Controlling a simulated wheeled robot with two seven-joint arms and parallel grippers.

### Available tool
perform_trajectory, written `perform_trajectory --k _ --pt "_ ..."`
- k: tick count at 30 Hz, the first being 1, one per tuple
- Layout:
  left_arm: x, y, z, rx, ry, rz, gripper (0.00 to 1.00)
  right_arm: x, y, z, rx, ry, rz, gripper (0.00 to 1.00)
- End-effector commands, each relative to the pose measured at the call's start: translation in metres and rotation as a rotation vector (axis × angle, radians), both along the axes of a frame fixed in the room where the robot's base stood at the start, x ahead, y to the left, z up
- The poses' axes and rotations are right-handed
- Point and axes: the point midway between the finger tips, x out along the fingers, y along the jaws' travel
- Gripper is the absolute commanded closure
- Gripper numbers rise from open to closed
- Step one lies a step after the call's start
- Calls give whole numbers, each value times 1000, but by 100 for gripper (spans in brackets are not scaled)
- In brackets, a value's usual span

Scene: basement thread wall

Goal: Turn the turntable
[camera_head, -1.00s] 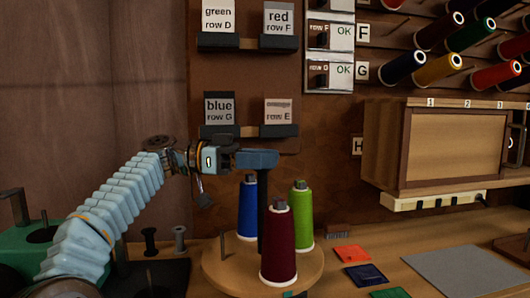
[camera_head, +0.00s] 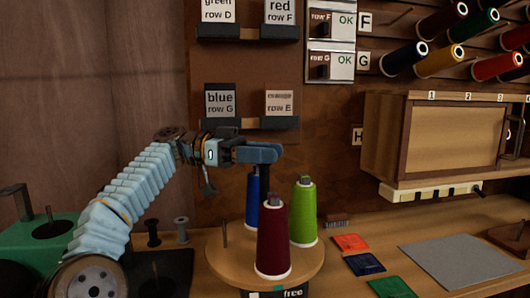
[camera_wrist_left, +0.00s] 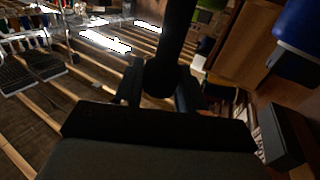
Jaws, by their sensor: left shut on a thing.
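The round wooden turntable (camera_head: 235,272) stands on the bench. It carries a blue spool (camera_head: 251,212), a dark red spool (camera_head: 272,240) and a green spool (camera_head: 304,212), all upright. A dark upright post (camera_head: 264,187) rises from its middle, its lower part hidden behind the red spool. My left gripper (camera_head: 262,153) is shut on the top of this post. In the left wrist view the dark post (camera_wrist_left: 174,45) stands between the fingers, and part of the blue spool (camera_wrist_left: 300,40) shows at upper right. My right gripper is in no view.
A thin peg (camera_head: 225,234) stands on the turntable's left side. A label reading "free" (camera_head: 291,293) shows at its front. Orange, blue and green patches (camera_head: 366,264) and a grey mat (camera_head: 466,270) lie to the right.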

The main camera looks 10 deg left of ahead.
Motion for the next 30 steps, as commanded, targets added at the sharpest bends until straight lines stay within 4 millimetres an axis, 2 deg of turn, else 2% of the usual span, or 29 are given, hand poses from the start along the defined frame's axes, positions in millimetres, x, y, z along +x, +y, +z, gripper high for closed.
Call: perform_trajectory --k 3,4,7,8,15,19,23,26,30 --pt "0 1 2 -3 -3 4 100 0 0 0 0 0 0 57" --pt "0 1 2 -3 -3 4 59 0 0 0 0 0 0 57" --pt "0 1 1 -2 -2 4 43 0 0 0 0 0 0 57" --pt "0 0 1 -2 -2 3 41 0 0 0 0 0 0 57" --pt "0 0 1 -1 -1 2 41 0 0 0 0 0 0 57" --pt "0 0 10 -2 -2 1 41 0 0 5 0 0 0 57" --pt "0 0 36 -3 -6 1 41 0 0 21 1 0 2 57" --pt "-16 -3 51 -2 -7 2 41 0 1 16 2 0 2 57" --pt "-41 -10 83 -1 -7 2 41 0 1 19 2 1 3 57"
